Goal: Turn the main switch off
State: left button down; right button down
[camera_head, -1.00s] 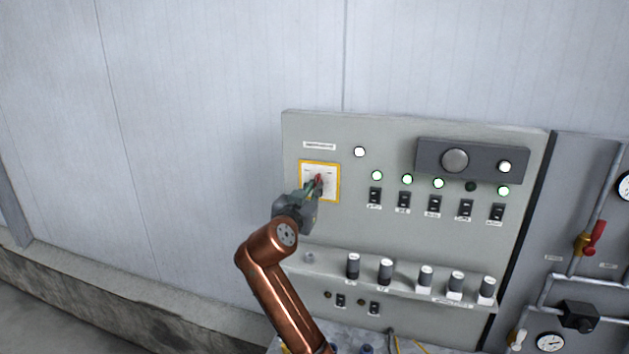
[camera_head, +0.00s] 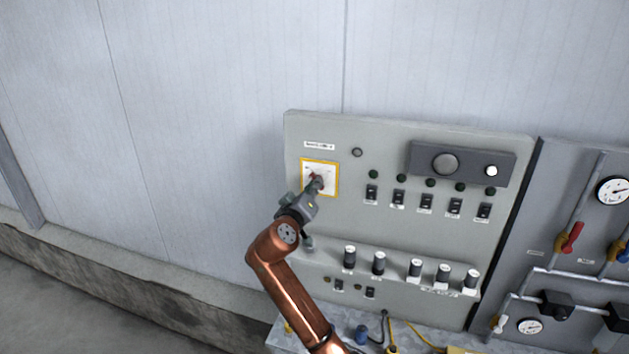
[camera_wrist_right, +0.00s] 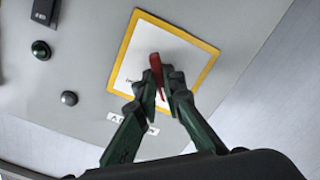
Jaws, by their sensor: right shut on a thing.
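The main switch is a red handle (camera_wrist_right: 157,72) on a white plate with a yellow border (camera_head: 333,179), at the left of the grey control panel (camera_head: 390,235). My right gripper (camera_head: 317,183) is at the plate and hides most of the handle in the head view. In the right wrist view my right gripper (camera_wrist_right: 162,88) has its two dark green fingers closed on either side of the red handle. The handle's tip shows beyond the fingers. My left gripper is in neither view.
The panel has a row of small black switches (camera_head: 398,197) with dark green lamps above. A white lamp (camera_head: 491,171) is lit at upper right. Several knobs (camera_head: 415,268) line a ledge below. Pipes with a red valve handle (camera_head: 572,238) and gauges stand at right.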

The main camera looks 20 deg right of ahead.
jog(key=shift+r+n+p, duration=0.1)
jog(key=shift+n+p, duration=0.2)
jog(key=shift+n, duration=0.2)
jog(key=c, duration=2)
grip_release()
jog(key=shift+c, duration=0.2)
jog(key=v, duration=1.2)
jog(key=shift+w+a, duration=0.1)
